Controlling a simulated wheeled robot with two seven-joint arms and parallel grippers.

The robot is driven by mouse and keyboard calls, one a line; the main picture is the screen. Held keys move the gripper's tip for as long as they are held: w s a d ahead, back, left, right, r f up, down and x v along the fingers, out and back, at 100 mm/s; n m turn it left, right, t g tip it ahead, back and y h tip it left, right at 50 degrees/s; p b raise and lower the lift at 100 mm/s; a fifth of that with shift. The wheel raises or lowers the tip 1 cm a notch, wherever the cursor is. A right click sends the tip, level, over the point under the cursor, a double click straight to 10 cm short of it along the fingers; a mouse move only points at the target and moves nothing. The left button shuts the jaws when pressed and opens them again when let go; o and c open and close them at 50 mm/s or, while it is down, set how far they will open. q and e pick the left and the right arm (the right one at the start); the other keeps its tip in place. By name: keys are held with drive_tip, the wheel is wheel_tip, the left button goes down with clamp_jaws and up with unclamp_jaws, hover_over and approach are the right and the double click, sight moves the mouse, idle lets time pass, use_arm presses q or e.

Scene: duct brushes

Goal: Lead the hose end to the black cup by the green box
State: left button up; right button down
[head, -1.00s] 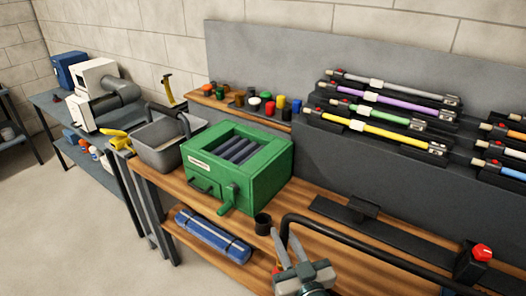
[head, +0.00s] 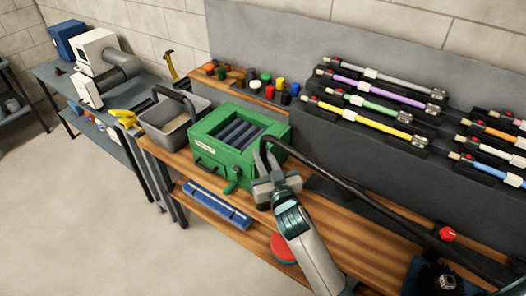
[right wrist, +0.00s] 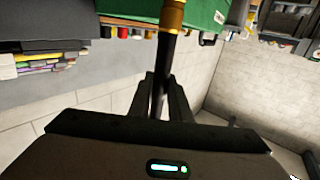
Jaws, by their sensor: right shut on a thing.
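The green box (head: 204,157) stands on the wooden bench in the head view; part of it also shows at the top of the right wrist view (right wrist: 205,15). My right gripper (head: 268,150) is at the box's right front side, shut on the black hose (head: 340,178). In the right wrist view the hose (right wrist: 166,60) runs between the fingers (right wrist: 160,85) and carries a brass-coloured end (right wrist: 172,14), clear of the fingers. The black cup is not visible now; my gripper and forearm cover the bench by the box's front corner. My left gripper is not in view.
A grey basket (head: 172,132) stands left of the box. Small coloured caps (head: 266,80) lie behind it. Coloured brushes (head: 372,105) rest on racks at right. A red knob (head: 447,234) sits near the hose. A blue roll (head: 217,205) lies on the lower shelf.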

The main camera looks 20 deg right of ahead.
drive_tip(key=shift+f, duration=0.1)
drive_tip(key=shift+f+b, duration=2.7)
drive_tip(key=shift+f, duration=0.2)
drive_tip(key=shift+f+b, duration=2.15)
drive_tip(key=shift+f, duration=0.6)
drive_tip(key=c, duration=1.6)
unclamp_jaws()
drive_tip(key=shift+s, duration=0.1)
drive_tip(key=shift+o, duration=0.2)
